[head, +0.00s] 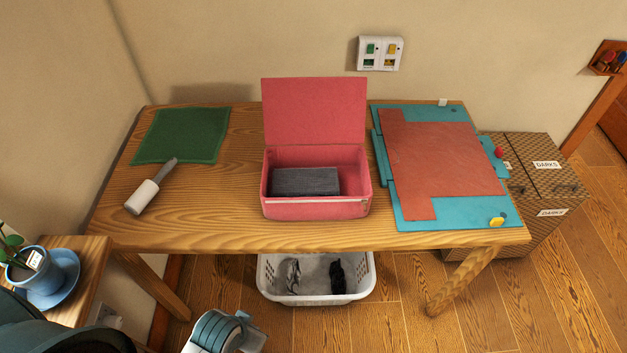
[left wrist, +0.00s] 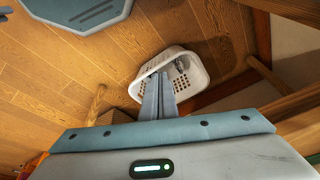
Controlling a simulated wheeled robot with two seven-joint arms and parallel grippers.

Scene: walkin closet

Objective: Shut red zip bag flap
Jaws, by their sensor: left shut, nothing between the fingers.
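The red zip bag (head: 317,208) stands on the wooden table, and its flap (head: 314,111) is raised upright at the back. A dark grey folded item (head: 304,182) lies inside the open bag. My left gripper shows in the left wrist view (left wrist: 158,98) with its fingers shut and empty, low beside the table. Part of my left arm shows at the bottom of the head view, below the table's front edge and apart from the bag. My right gripper is in neither view.
The wooden table (head: 240,233) also holds a green cloth (head: 182,135), a lint roller (head: 150,187) and teal boards with a brown sheet (head: 440,155). A white laundry basket (head: 316,296) sits under it. A potted plant (head: 40,272) stands at left. Table space in front of the bag is clear.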

